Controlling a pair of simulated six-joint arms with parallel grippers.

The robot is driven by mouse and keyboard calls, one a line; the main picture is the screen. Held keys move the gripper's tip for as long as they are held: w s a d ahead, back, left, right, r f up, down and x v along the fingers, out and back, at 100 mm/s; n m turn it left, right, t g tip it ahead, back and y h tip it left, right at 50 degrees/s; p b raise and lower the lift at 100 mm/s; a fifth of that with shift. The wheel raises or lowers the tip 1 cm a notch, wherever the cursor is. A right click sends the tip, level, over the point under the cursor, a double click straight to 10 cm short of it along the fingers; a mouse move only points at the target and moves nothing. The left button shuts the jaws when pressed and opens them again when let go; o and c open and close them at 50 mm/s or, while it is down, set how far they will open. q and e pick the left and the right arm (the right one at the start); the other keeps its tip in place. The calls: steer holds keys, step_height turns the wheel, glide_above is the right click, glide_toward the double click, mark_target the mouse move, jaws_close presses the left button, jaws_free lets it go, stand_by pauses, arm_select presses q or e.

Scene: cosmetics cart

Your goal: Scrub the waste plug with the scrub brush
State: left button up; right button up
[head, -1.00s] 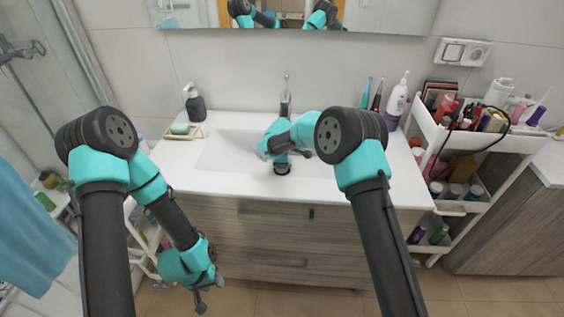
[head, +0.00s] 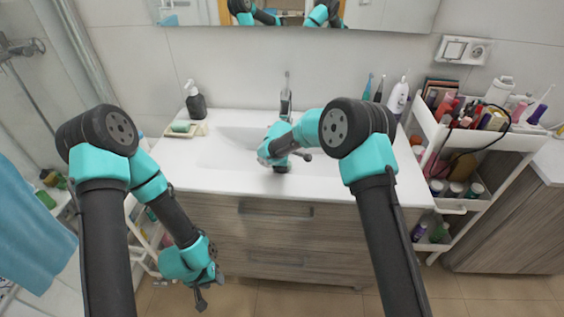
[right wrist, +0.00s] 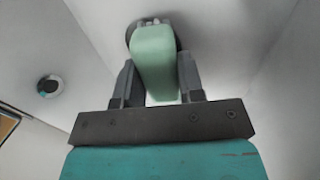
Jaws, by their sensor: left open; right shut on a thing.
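My right gripper (right wrist: 158,80) is shut on the scrub brush (right wrist: 154,60), whose pale green body shows between the two grey fingers in the right wrist view. The brush's far end lies over a dark round piece, which looks like the waste plug (right wrist: 181,38). The brush covers most of it, and I cannot tell whether the bristles touch it. In the head view my right gripper (head: 283,164) is low over the basin, and my own wrist hides brush and plug. My left gripper (head: 203,290) is open and empty, hanging low in front of the cabinet.
The white sink (head: 215,158) has a faucet (head: 286,100) behind my right gripper. A soap dish (head: 186,130) and dark dispenser (head: 196,104) stand at the back left. A crowded white cart (head: 470,137) is at the right. A round overflow hole (right wrist: 50,86) shows in the basin wall.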

steer(key=shift+s, duration=0.25)
steer(key=shift+w, duration=0.1)
steer(key=shift+w, duration=0.7)
steer(key=shift+f, duration=0.1)
steer(key=shift+w+d, duration=0.1)
steer(key=shift+w, duration=0.7)
steer(key=shift+r, duration=0.25)
step_height(320, 180, up, 7)
stand_by(0.3)
